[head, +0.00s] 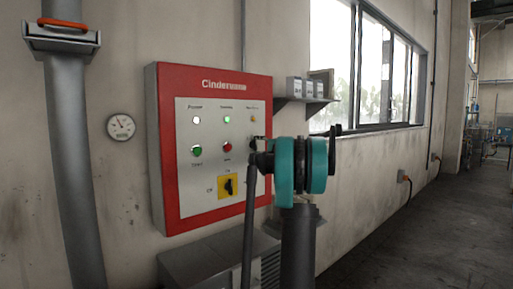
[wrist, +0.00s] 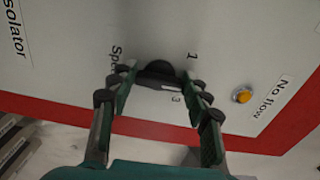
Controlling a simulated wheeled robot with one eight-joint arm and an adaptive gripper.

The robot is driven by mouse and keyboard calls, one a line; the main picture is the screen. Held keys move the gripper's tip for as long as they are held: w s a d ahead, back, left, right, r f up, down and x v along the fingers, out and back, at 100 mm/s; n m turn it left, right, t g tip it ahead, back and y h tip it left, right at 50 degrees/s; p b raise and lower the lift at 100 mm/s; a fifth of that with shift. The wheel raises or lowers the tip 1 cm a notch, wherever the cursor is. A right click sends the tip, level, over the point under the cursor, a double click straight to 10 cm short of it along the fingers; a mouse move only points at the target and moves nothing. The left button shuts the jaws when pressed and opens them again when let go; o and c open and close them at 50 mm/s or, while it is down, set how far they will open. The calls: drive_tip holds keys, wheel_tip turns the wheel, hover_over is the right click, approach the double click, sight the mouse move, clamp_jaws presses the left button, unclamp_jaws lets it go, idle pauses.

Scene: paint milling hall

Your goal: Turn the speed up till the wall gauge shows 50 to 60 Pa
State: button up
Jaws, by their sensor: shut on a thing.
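The black speed knob (wrist: 158,70) sits between my fingertips in the wrist view, beside a partly hidden label reading "Spe". The marks 1 and 3 show near it. My gripper (wrist: 160,83) is shut on the knob, with one finger on each side. In the head view my gripper (head: 257,145) is at the right side of the red-framed control panel (head: 210,80), and the arm partly hides that area. The round white wall gauge (head: 121,126) hangs left of the panel. Its needle seems to point up and left, but its figures are too small to read.
The panel carries lit lamps, a green button (head: 197,151), a red button (head: 227,147) and a yellow isolator switch (head: 228,187). The amber "No flow" lamp (wrist: 242,96) is right of the knob. A small shelf (head: 305,100) is on the wall. A grey pipe (head: 72,150) runs at left.

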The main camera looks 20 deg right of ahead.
idle(0.3)
drive_tip(key=o, duration=1.2)
drive_tip(key=shift+c, duration=0.2)
drive_tip(key=v, duration=1.2)
